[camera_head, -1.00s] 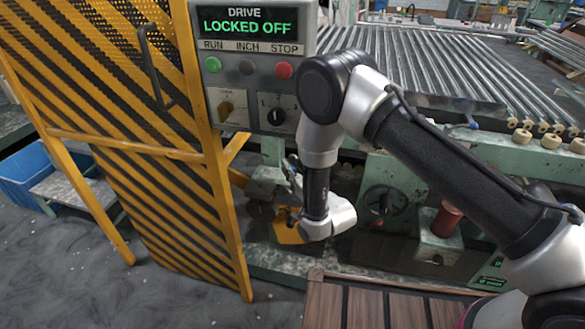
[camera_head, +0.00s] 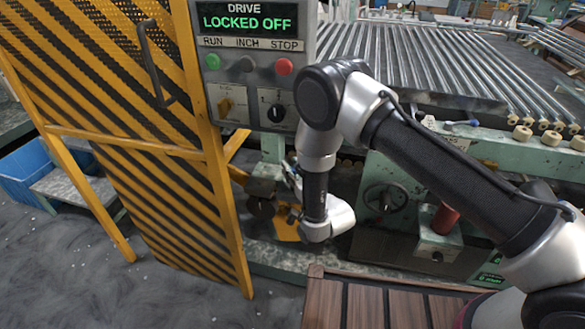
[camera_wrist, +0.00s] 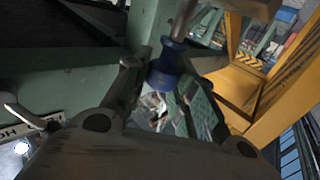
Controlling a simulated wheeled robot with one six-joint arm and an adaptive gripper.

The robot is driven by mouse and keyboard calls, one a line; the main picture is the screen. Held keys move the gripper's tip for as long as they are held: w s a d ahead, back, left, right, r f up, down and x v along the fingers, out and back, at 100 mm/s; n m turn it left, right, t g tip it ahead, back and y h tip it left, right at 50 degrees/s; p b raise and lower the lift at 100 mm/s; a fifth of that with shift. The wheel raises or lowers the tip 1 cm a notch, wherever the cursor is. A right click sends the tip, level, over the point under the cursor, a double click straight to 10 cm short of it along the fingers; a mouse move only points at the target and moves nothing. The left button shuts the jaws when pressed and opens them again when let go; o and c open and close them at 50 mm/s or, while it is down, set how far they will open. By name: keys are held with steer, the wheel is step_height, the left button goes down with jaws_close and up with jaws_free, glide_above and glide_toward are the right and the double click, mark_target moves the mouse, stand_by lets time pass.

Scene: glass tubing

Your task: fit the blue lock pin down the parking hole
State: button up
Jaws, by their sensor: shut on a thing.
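My gripper (camera_wrist: 160,78) is shut on the blue lock pin (camera_wrist: 164,68) in the wrist view. The pin has a blue collar between the two fingers and a grey metal shank running up from it. In the head view my wrist hangs in front of the machine's lower frame, and the fingers and pin cannot be made out. A yellow plate (camera_head: 288,230) lies just behind and left of my wrist. I cannot pick out the parking hole in either view.
A yellow-and-black striped guard gate (camera_head: 150,190) stands close on the left. The control box (camera_head: 255,65) above reads "LOCKED OFF". A green machine with a handwheel (camera_head: 385,198) and a red cylinder (camera_head: 445,218) is on the right. A wooden slatted top (camera_head: 365,305) is in front.

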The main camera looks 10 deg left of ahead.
steer(key=shift+f, duration=2.15)
steer(key=shift+f, duration=0.3)
steer(key=shift+f, duration=0.1)
steer(key=o, duration=1.1)
steer(key=v, duration=1.2)
